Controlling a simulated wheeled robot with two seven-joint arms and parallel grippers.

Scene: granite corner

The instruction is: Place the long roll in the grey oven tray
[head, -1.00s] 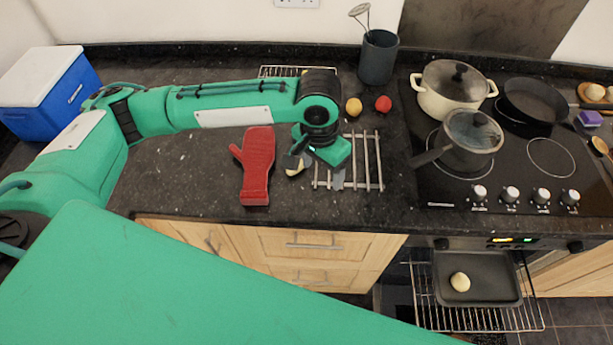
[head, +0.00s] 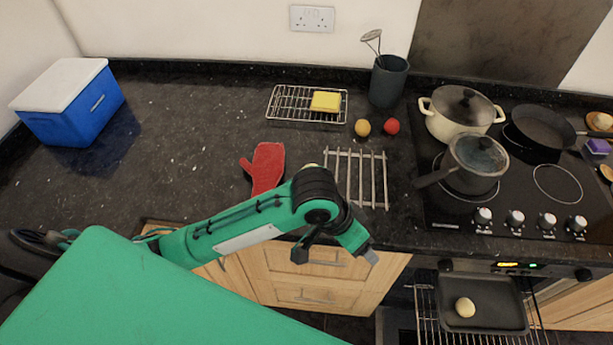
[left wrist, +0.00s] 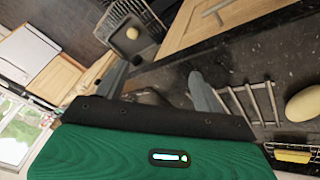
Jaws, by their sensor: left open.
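The long roll (left wrist: 303,104) is a pale oval on the counter beside the metal bar trivet in the left wrist view. In the head view only a sliver of it (head: 311,167) shows behind my left arm. The grey oven tray (head: 503,300) sits on the pulled-out oven rack at lower right, holding a round bun (head: 465,307). The tray (left wrist: 119,43) and bun (left wrist: 132,33) also show in the left wrist view. My left gripper (head: 336,254) is open and empty, in front of the counter edge by the drawers, left of the tray. My right gripper is out of view.
The metal trivet (head: 356,178) and red oven mitt (head: 266,166) lie on the counter. The hob holds a cream pot (head: 460,120), a saucepan (head: 470,165) and a frying pan (head: 541,128). A wire rack with a yellow sponge (head: 325,101) is behind.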

